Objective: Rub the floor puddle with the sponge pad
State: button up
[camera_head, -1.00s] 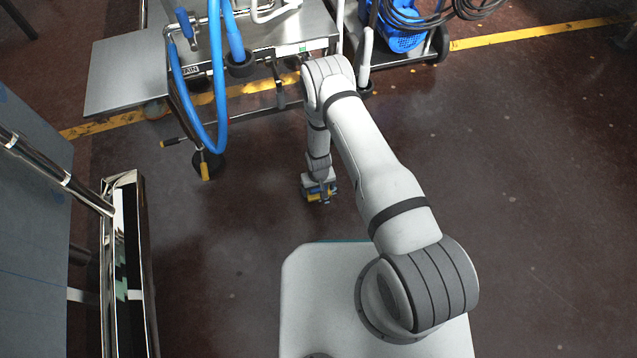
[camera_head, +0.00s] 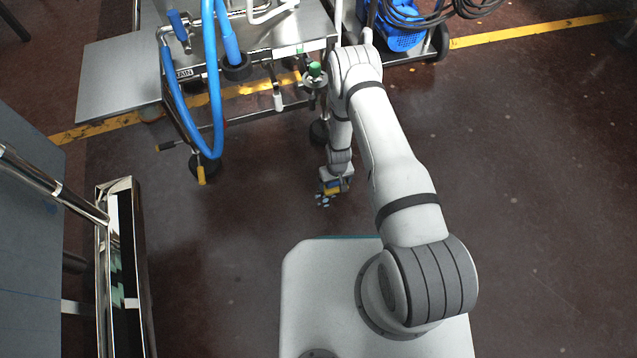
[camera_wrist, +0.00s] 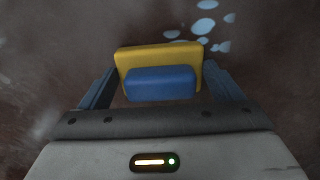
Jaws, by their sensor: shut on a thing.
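The sponge pad (camera_wrist: 160,58) is a yellow block with a blue grip (camera_wrist: 160,84). My gripper (camera_wrist: 160,86) is shut on the blue grip, one dark blue finger on each side. In the head view my gripper (camera_head: 333,186) points down, low over the floor in front of my base. The pad is small and partly hidden there. Several pale blue patches (camera_wrist: 205,25), which look like the floor puddle, lie at the top of the wrist view, just beyond the pad's right side. I cannot tell whether the pad touches the floor.
A steel cart (camera_head: 120,77) with a blue hose (camera_head: 217,110) stands beyond my gripper to the left. A shiny metal frame (camera_head: 120,270) stands at the left. The floor (camera_head: 530,180) at the right is clear.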

jog(key=shift+w+d+r+p, duration=0.1)
jog(key=shift+d+r+p, duration=0.2)
jog(key=shift+r, duration=0.15)
jog(key=shift+a+r+p, duration=0.15)
jog(key=shift+r+p, duration=1.95)
jog(key=shift+r, duration=1.5)
